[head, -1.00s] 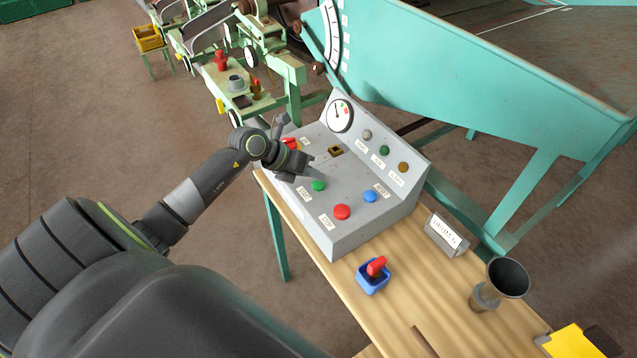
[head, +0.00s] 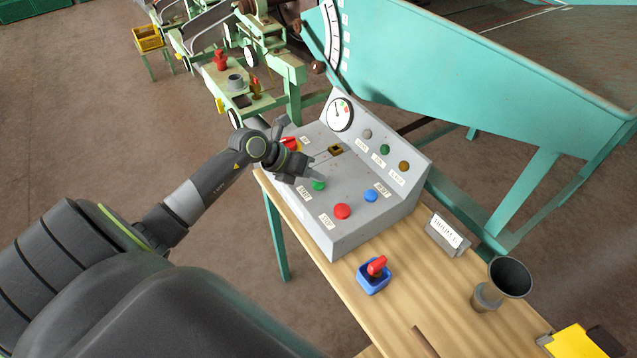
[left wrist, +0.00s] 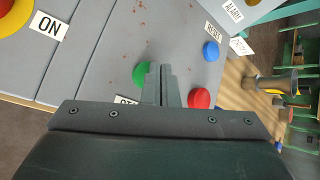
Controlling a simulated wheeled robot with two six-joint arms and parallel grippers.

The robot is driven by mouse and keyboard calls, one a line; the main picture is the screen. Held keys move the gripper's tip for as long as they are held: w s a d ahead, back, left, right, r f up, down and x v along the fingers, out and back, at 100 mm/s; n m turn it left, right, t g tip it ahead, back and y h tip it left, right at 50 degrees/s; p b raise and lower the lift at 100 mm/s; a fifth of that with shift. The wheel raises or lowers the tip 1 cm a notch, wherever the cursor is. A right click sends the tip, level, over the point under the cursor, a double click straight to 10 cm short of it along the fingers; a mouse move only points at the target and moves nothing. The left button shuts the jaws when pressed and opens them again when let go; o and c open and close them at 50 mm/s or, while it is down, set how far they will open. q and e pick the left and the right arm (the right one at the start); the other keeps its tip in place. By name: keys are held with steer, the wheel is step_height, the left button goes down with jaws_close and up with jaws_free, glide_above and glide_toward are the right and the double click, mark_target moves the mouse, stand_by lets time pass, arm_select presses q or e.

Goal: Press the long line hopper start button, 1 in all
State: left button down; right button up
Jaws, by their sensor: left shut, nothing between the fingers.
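The grey control box (head: 345,225) stands on the wooden bench. On its sloped top are a green button (head: 319,186) beside a label that seems to read START, a red button (head: 342,211) by a STOP label, and a blue button (head: 370,196) by a RESET label. My left gripper (head: 318,180) is shut and empty, its tips right at the green button. In the left wrist view the closed fingers (left wrist: 161,84) overlap the right edge of the green button (left wrist: 141,74); I cannot tell whether they touch it. My right gripper is not in view.
A red rotary switch (head: 290,143) on yellow sits behind the gripper. The upright panel has a gauge (head: 340,115) and several lamps. A blue box with a red knob (head: 375,267), a sign (head: 446,236) and a dark cup (head: 508,278) stand on the bench. A teal hopper (head: 480,85) rises behind.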

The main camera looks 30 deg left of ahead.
mark_target(314, 185)
arm_select(q)
steer(key=shift+f+b, duration=0.45)
steer(key=shift+f, duration=0.1)
stand_by(0.5)
steer(key=shift+r, duration=0.1)
steer(key=shift+r+p, duration=0.75)
steer(key=shift+r, duration=0.15)
steer(key=shift+r, duration=0.1)
step_height(314, 185, up, 5)
steer(key=p, duration=0.4)
stand_by(0.8)
